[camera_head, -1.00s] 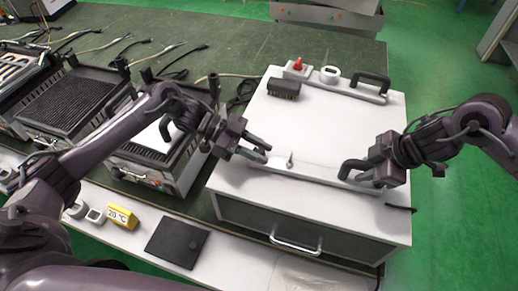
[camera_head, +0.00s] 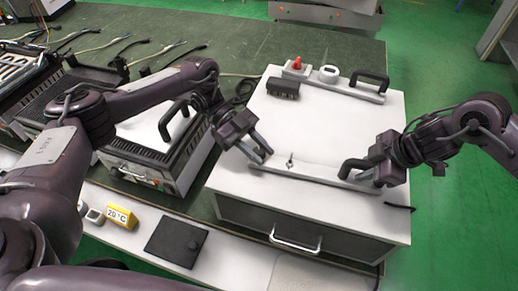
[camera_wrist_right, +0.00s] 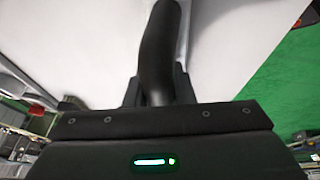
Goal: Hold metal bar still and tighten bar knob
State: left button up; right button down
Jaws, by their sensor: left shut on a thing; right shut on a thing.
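The metal bar (camera_head: 318,174) lies along the front of the white box top. The exact finger contacts are partly hidden.
A second bar with a black handle (camera_head: 370,78), a white ring (camera_head: 329,73) and a red knob (camera_head: 297,63) lie at the back of the box (camera_head: 310,120). Grill units stand to the left. A yellow 20°C block (camera_head: 121,217) and a black plate (camera_head: 177,242) lie in front.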

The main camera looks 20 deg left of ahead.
dwell(0.6)
pick_arm(q)
jog(key=o, duration=1)
jog(key=shift+w+a, duration=0.1)
jog(key=shift+a, duration=0.05)
jog(key=shift+v, duration=6)
jog(key=shift+w, duration=0.1)
